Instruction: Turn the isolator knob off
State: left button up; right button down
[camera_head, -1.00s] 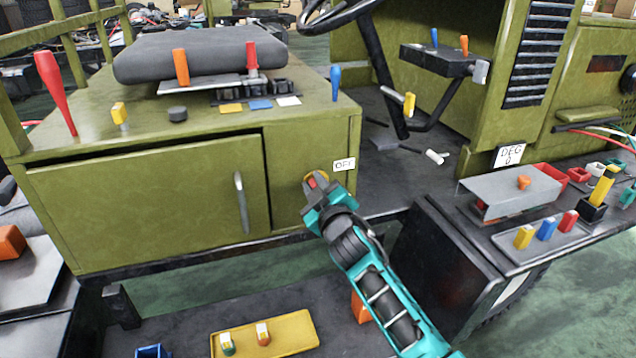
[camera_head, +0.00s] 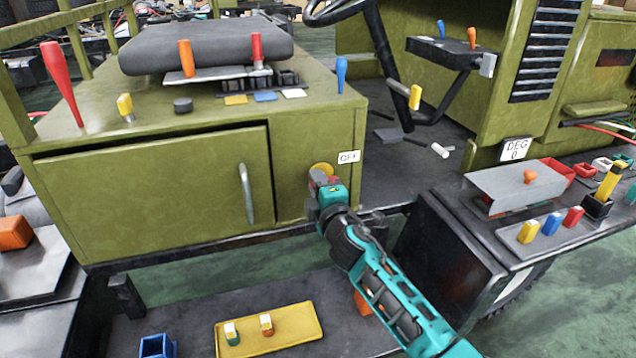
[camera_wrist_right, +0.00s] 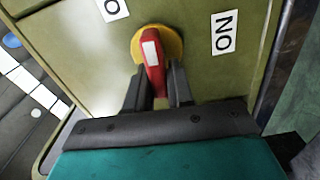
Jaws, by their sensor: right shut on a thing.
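The isolator knob shows in the right wrist view as a red handle (camera_wrist_right: 153,62) with a white mark, on a round yellow plate (camera_wrist_right: 174,42). An ON label (camera_wrist_right: 224,33) is on the panel beside it, and part of another label (camera_wrist_right: 112,8) shows at the top. In the head view the yellow plate (camera_head: 321,168) is on the green cabinet front, below and left of an OFF label (camera_head: 348,157). My right gripper (camera_wrist_right: 160,82) is shut on the red handle, one finger on each side. In the head view my right gripper (camera_head: 319,183) covers most of the knob. My left gripper is not in view.
A cabinet door (camera_head: 150,195) with a grey handle (camera_head: 246,194) is left of the knob. Several coloured levers stand on the cabinet top. A yellow tray (camera_head: 300,338) lies below. A dark bench (camera_head: 470,225) with a metal cover (camera_head: 515,184) stands at right.

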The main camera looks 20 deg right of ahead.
jog(key=shift+f+n, duration=0.1)
jog(key=shift+n, duration=0.4)
jog(key=c, duration=1.1)
grip_release()
jog(key=shift+s, duration=0.15)
jog(key=shift+s, duration=0.3)
pick_arm(q)
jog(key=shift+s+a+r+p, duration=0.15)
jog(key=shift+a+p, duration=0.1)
jog(key=shift+p, duration=0.25)
pick_arm(e)
jog(key=s, duration=1.2)
jog(key=shift+d, duration=0.25)
